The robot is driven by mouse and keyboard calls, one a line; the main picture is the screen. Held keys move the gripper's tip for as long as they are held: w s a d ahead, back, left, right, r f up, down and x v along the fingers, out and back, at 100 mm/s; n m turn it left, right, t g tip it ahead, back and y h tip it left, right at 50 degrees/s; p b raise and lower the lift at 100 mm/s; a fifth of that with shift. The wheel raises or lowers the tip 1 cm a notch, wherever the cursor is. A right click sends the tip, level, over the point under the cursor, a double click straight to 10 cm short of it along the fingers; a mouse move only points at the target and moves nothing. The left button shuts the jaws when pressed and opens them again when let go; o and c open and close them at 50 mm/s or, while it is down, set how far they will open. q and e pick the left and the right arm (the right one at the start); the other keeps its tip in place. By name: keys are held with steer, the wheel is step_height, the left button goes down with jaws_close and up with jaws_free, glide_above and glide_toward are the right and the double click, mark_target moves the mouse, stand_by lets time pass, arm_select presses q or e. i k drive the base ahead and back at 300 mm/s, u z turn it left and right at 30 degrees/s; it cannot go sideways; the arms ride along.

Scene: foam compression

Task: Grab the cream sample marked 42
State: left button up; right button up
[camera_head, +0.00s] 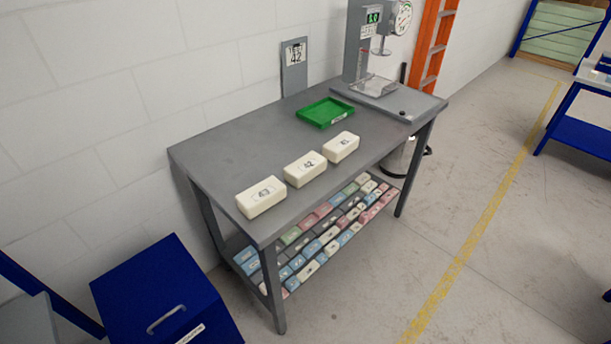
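Three cream foam blocks lie in a row along the front edge of the grey table (225,155). The middle block (304,176) carries a label that reads as 42. The near left block (260,203) has a label that looks like 43, and the far right block (341,151) has a label too small to read surely. The middle block stands apart from both others, with bare table between. Neither of my grippers is in view.
A green tray (325,112) sits behind the blocks. A grey test machine (376,85) with a dial stands at the table's right end. A sign (294,67) marked 42 stands at the wall. Coloured blocks (318,229) fill the lower shelf. A blue bin (165,290) is at front left.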

mark_target(298, 173)
steer(key=z, duration=1.6)
steer(key=i, duration=2.45)
steer(key=u, duration=3.2)
